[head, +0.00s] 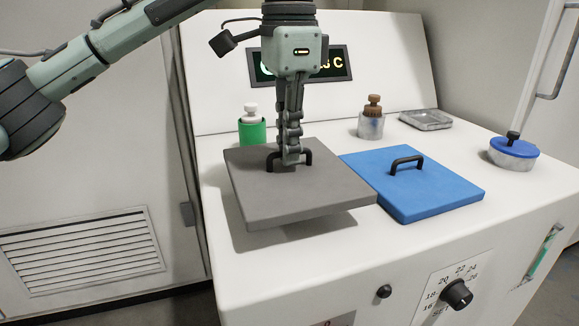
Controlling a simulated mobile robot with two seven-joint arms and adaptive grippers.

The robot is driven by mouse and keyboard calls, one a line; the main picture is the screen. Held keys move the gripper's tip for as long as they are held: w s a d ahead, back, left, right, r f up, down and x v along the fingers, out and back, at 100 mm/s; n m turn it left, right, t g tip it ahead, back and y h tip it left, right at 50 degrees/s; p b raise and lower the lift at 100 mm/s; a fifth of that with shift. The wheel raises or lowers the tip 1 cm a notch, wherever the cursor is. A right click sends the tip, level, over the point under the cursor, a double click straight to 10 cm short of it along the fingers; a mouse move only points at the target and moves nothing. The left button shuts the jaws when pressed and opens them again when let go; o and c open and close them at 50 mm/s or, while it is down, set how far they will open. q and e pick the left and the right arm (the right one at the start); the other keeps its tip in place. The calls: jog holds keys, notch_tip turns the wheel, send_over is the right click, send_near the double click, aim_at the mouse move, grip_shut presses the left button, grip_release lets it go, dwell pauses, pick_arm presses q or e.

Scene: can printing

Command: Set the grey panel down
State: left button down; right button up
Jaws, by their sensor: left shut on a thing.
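The grey panel (300,200) is a flat square plate with a black handle (308,157) on top. My left gripper (290,160) comes down from above and is shut on that handle. The panel is above the white machine's top near its front left, with a shadow under its front and right edges, so it appears raised and slightly tilted. Its right corner is close to the blue panel (430,192); I cannot tell whether they touch. The blue panel lies on the white top and has its own black handle. My right gripper is not in view.
A green container (252,132) with a white stopper and a grey one (371,125) with a brown stopper stand behind. A metal tray (426,119) and a blue-lidded pot (513,153) are to the right. A dial (457,294) is on the front.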

aim_at(289, 167)
pick_arm(q)
jog(key=shift+f, duration=0.35)
notch_tip(289, 167, down, 2)
jog(key=shift+f, duration=0.75)
jog(key=c, duration=1.7)
grip_release()
jog(key=shift+r, duration=0.5)
notch_tip(289, 167, up, 10)
jog(key=shift+r, duration=0.65)
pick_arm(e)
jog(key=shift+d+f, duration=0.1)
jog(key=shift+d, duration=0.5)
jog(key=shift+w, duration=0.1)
